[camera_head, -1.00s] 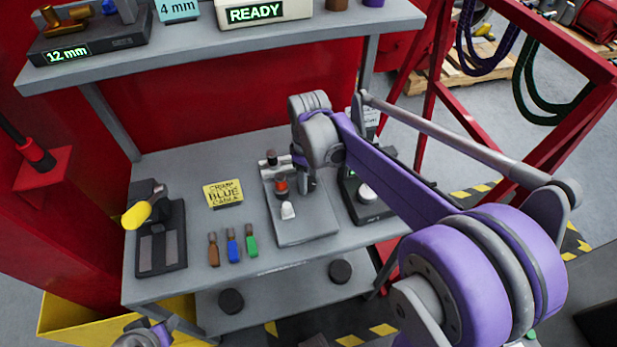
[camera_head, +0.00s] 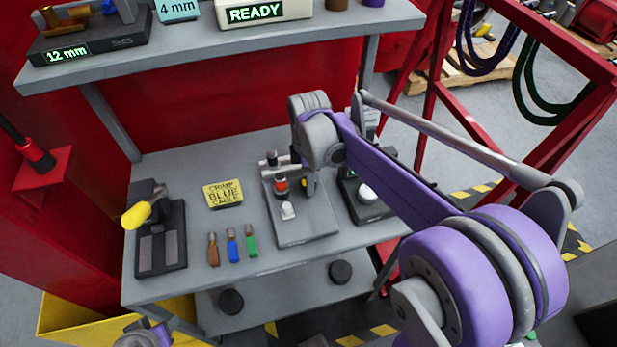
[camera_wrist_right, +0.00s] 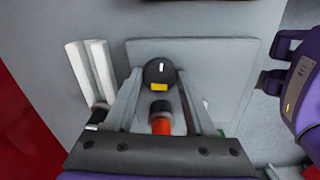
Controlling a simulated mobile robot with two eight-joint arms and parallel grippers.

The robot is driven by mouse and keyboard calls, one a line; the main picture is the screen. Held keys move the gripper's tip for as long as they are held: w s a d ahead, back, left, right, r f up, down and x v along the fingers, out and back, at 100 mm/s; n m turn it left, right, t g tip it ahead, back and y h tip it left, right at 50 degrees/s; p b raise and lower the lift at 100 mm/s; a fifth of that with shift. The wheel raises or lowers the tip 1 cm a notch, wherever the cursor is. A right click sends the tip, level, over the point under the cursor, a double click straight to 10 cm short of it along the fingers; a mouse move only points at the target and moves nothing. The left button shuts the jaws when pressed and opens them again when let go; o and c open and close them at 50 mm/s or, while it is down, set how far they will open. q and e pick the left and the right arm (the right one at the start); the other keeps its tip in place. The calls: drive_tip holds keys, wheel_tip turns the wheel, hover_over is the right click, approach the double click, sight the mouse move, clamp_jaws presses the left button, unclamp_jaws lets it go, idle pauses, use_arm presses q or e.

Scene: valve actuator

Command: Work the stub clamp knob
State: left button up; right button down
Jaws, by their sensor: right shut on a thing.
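The stub clamp fixture stands on a grey plate (camera_head: 305,230) on the bench. Its dark round knob (camera_wrist_right: 160,72), with a white mark and a yellow patch, lies between the tips of my right gripper (camera_wrist_right: 158,82) in the wrist view. The right gripper is shut on the knob. In the head view the pale fingers reach left from the wrist to the dark knob top (camera_head: 271,157). An orange-red post (camera_head: 281,187) and a small white piece (camera_head: 288,211) stand nearer the front.
A crimping tool with a yellow handle (camera_head: 137,215), a yellow sign (camera_head: 222,194) and several small coloured tools (camera_head: 232,245) lie left of the plate. A dark device (camera_head: 366,205) stands close on the right. A shelf (camera_head: 200,62) overhangs the back.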

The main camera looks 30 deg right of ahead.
idle(0.4)
drive_tip(key=shift+c, duration=1.2)
unclamp_jaws()
wheel_tip(320, 180, up, 11)
drive_tip(key=shift+p, duration=0.4)
drive_tip(key=shift+f, duration=0.1)
drive_tip(key=s+a+f+m+t, duration=0.1)
drive_tip(key=s+a+f+m, duration=0.1)
drive_tip(key=s+f+m, duration=0.1)
drive_tip(key=s+a+f+m+t, duration=0.2)
drive_tip(key=s+f+m, duration=0.2)
drive_tip(key=s+m, duration=0.2)
drive_tip(key=s+a+f+m+t+p, duration=0.1)
drive_tip(key=s+a+f+m+t, duration=0.1)
drive_tip(key=s+m, duration=0.3)
drive_tip(key=shift+s+a+f, duration=0.55)
drive_tip(key=shift+s+f, duration=0.2)
drive_tip(key=shift+f, duration=0.1)
